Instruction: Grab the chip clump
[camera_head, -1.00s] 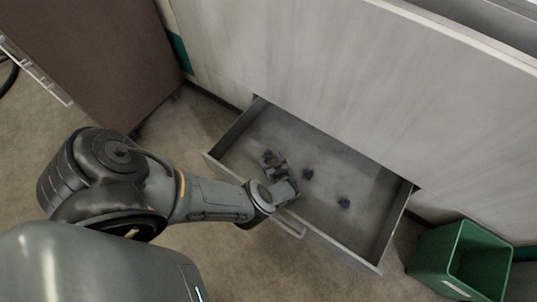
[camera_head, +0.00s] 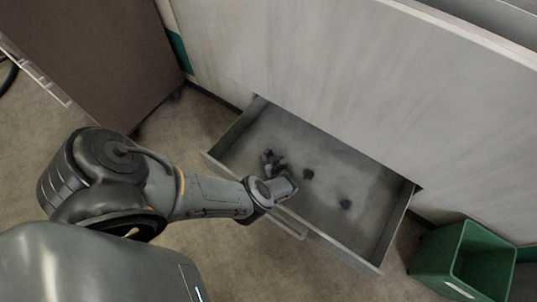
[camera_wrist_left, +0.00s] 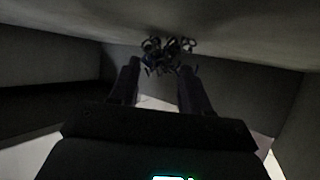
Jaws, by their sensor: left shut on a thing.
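My left gripper (camera_head: 272,162) reaches down into the open grey drawer (camera_head: 365,243), near its left end. It is shut on a dark chip clump, a tangle of curled shavings (camera_wrist_left: 168,50), which shows between and just past the fingertips (camera_wrist_left: 159,70) in the left wrist view. In the head view this clump is mostly hidden by the gripper. My right gripper is not in view.
The drawer walls stand close around my left gripper, with the grey cabinet front (camera_head: 300,70) behind. A green bin (camera_head: 437,262) stands on the floor to the right of the drawer. A brown cabinet (camera_head: 100,55) is at the upper left.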

